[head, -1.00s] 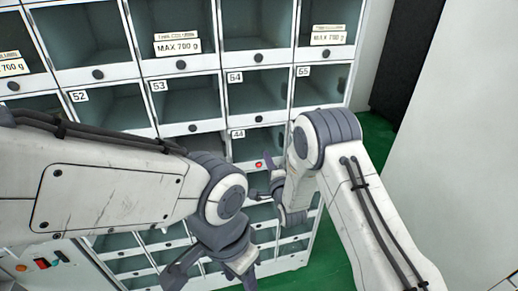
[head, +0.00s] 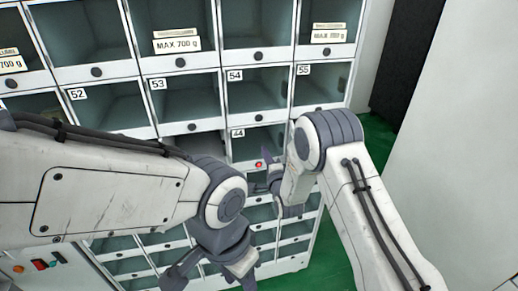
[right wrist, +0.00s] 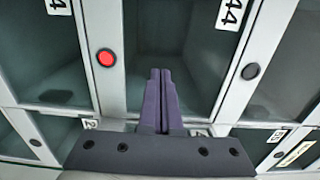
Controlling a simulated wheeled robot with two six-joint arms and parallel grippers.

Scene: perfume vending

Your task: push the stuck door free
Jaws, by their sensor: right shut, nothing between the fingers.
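The door of compartment 44 (head: 246,149) has a grey pane and a red light (head: 258,164) on its lower frame. The other round knobs nearby are black. In the right wrist view, the door 44 (right wrist: 150,35) fills the middle, with its red light (right wrist: 106,58) to the left of my fingers. My right gripper (head: 267,157) is at this door, at its right part in the head view. Its fingers (right wrist: 160,75) are together, empty, and point at the pane; I cannot tell whether they touch. My left gripper (head: 208,279) hangs low, its fingers spread, apart from the door.
Numbered compartments surround door 44, with door 54 (head: 257,94) above it and door 55 (head: 318,88) at upper right. My left arm hides several compartments on the left. Green floor (head: 328,265) and a pale wall (head: 455,150) lie to the right.

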